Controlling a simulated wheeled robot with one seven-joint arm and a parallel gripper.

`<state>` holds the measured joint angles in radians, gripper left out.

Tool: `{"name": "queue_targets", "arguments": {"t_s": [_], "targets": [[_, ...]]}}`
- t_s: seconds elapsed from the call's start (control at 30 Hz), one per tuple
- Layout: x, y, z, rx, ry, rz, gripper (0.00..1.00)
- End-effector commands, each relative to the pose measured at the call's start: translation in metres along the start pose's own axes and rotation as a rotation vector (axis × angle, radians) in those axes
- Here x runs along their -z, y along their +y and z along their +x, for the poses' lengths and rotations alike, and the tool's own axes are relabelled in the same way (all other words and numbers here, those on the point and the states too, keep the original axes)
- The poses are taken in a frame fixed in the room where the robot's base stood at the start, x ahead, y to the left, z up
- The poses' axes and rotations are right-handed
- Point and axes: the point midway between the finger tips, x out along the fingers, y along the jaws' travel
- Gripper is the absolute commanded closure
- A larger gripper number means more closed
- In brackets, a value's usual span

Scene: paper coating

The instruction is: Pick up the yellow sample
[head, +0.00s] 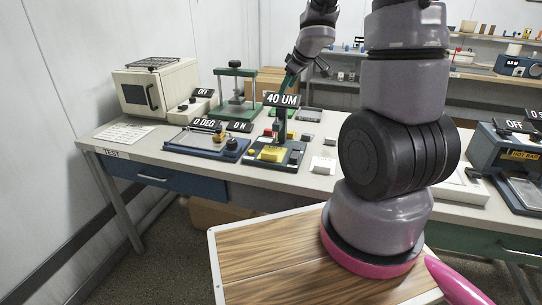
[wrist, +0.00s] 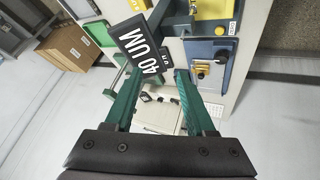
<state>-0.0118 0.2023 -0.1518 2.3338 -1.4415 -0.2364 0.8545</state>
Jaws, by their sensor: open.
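A yellow piece (head: 272,154) lies at the front of a dark blue gauge-like device (head: 292,157) on the bench, under the "40 UM" sign. In the wrist view a yellow piece (wrist: 212,9) shows at the top edge, partly cut off, right of the sign; I cannot tell for sure that it is the same one. My gripper (head: 290,80) is above and behind the device in the head view, pointing down. In the wrist view my gripper (wrist: 155,105) has its green fingers apart, with nothing held between them.
The "40 UM" sign (head: 283,99) stands close to my fingers. A green press (head: 236,88), a white oven (head: 150,88) and a blue coating device (head: 205,143) stand to the left. A small white block (head: 323,165) lies right of the gauge. A wooden-topped surface (head: 265,262) is in front.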

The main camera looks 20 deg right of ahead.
Motion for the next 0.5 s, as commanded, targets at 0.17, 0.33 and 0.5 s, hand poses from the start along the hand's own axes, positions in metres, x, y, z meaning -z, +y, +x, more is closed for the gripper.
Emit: {"name": "queue_targets", "arguments": {"t_s": [0.17,0.33,0.5], "targets": [[-0.046,-0.056,0.056,0.276,-0.078,-0.165,0.45],[-0.073,-0.084,0.070,0.419,-0.124,-0.231,0.45],[-0.082,-0.096,0.087,0.446,-0.134,-0.239,0.45]]}}
